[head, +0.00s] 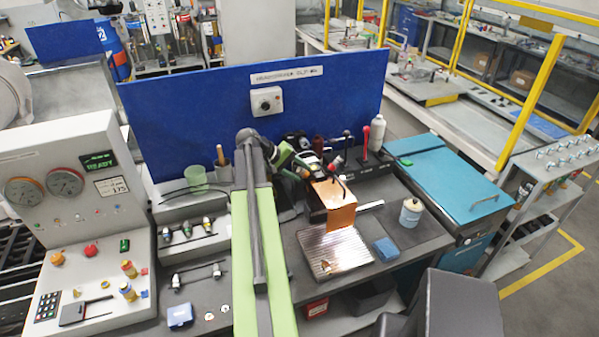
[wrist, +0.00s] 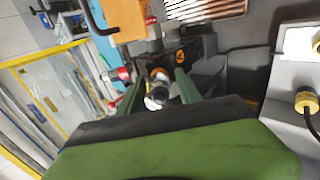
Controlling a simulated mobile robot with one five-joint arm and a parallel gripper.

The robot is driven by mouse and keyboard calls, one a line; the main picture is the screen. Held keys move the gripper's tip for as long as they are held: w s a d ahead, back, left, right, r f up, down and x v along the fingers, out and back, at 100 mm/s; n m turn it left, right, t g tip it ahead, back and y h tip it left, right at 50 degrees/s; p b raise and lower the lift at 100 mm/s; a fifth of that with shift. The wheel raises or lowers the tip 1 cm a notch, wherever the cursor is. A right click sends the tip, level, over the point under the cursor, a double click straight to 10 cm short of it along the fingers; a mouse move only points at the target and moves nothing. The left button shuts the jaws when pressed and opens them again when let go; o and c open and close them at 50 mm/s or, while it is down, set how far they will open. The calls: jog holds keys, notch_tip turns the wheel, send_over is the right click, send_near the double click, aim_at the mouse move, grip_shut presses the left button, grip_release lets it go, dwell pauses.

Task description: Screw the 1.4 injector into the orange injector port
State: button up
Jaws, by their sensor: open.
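My gripper (wrist: 158,84) is open in the wrist view, with its two green fingers apart. A short silver and dark cylindrical part (wrist: 156,90), perhaps an injector, lies between the fingers in that view; I cannot tell whether they touch it. A small orange mark (wrist: 182,57) shows on a dark fixture just beyond the fingers; I cannot tell whether it is the port. In the head view my arm reaches over the bench to the fixture behind the orange sheet (head: 341,207), hiding the port. Several injectors (head: 190,229) lie on a grey rack at left; no label is readable.
A ribbed metal tray (head: 312,262) lies in front of the fixture. A blue panel (head: 200,105) backs the bench. A control console (head: 75,190) is at far left.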

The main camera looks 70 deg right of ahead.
jog(key=shift+p+v, duration=0.7)
jog(key=shift+v, duration=0.2)
jog(key=n, duration=0.6)
jog(key=shift+n, duration=0.3)
jog(key=n, duration=0.5)
jog(key=shift+n, duration=0.3)
